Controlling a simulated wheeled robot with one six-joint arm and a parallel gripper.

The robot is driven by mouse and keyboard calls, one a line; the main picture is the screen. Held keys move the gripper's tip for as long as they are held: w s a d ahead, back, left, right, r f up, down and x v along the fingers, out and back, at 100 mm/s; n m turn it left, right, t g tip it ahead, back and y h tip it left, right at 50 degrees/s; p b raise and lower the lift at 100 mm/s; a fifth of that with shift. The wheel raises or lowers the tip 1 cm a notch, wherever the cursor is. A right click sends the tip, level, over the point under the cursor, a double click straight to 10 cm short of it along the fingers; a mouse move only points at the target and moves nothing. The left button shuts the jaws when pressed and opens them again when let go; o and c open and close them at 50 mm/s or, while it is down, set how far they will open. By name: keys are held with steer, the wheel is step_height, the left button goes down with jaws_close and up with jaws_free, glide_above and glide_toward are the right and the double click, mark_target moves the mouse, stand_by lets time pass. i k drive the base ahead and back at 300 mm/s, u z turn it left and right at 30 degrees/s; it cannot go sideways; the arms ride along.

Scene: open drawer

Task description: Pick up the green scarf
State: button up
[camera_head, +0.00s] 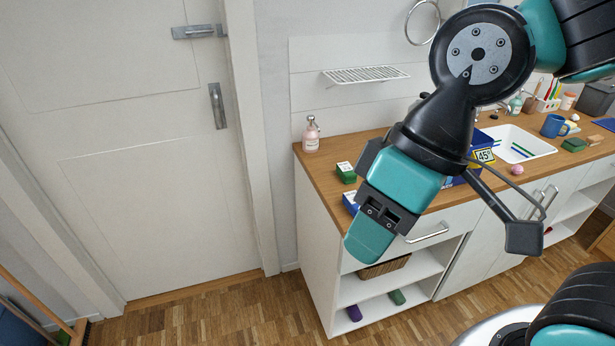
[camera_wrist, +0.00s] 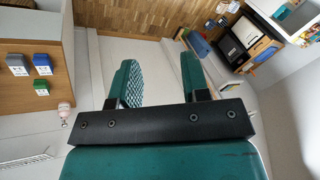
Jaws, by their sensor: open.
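A small green bundle (camera_head: 397,297), perhaps the green scarf, lies on the bottom shelf of the white cabinet (camera_head: 317,250) in the head view. A purple bundle (camera_head: 354,313) lies to its left on the same shelf. My gripper (camera_head: 370,238) hangs in front of the cabinet's left end, higher than the bundle and apart from it. In the wrist view my gripper (camera_wrist: 158,66) has its two fingers spread, with nothing between them. The green bundle cannot be made out in the wrist view.
A wicker basket (camera_head: 384,267) sits on the shelf above. A drawer handle (camera_head: 428,232) sticks out near my gripper. The wooden counter (camera_head: 373,141) holds a soap bottle (camera_head: 311,134), a green box (camera_head: 346,172) and a blue mug (camera_head: 553,125). Floor (camera_head: 215,315) left of the cabinet is clear.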

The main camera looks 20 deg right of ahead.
mark_target(344, 170)
steer(key=u, duration=0.05)
steer(key=i, duration=1)
steer(key=z, duration=0.05)
